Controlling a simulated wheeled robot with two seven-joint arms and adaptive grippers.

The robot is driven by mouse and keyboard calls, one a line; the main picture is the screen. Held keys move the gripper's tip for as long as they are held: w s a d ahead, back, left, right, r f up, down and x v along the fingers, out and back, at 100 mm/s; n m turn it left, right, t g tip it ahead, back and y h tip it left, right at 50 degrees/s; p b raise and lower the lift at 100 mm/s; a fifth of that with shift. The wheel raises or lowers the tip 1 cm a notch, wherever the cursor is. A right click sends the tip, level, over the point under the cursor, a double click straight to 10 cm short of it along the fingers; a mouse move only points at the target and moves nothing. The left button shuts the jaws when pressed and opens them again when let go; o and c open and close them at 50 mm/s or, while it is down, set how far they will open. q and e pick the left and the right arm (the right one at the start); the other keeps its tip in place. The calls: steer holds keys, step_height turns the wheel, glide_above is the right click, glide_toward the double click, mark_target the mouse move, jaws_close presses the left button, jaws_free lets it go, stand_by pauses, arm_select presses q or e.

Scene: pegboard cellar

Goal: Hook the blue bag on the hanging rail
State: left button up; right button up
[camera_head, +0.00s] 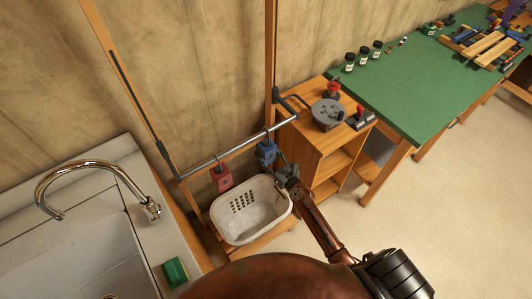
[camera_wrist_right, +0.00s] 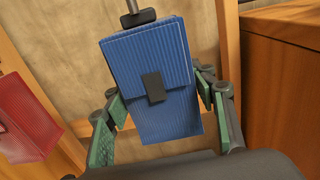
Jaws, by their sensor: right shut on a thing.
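The blue bag (camera_head: 266,152) is just below the hanging rail (camera_head: 225,153), near the rail's right part. In the right wrist view the blue bag (camera_wrist_right: 150,60) is roughly upright and slightly tilted, with a dark clasp and a grey stem rising from its top out of the picture. Whether its hook rests on the rail cannot be told. My right gripper (camera_head: 279,167) is shut on the bag, its green-padded fingers (camera_wrist_right: 160,105) at the bag's sides. My left gripper is not in view.
A red bag (camera_head: 221,178) hangs from the rail to the left. A white basket (camera_head: 250,212) stands below. A wooden shelf unit (camera_head: 325,142) is close on the right, with a green-topped workbench (camera_head: 425,95) beyond. A sink counter (camera_head: 100,215) stands at left.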

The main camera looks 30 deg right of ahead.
steer(key=o, duration=1.4)
steer(key=shift+s+d+f, duration=0.1)
steer(key=shift+s, duration=0.5)
steer(key=shift+s+d, duration=0.25)
steer(key=shift+s, duration=1.55)
steer(key=shift+s+d, duration=0.2)
steer(key=shift+s, duration=1.6)
steer(key=shift+s+d, duration=0.25)
steer(key=shift+s, duration=1.55)
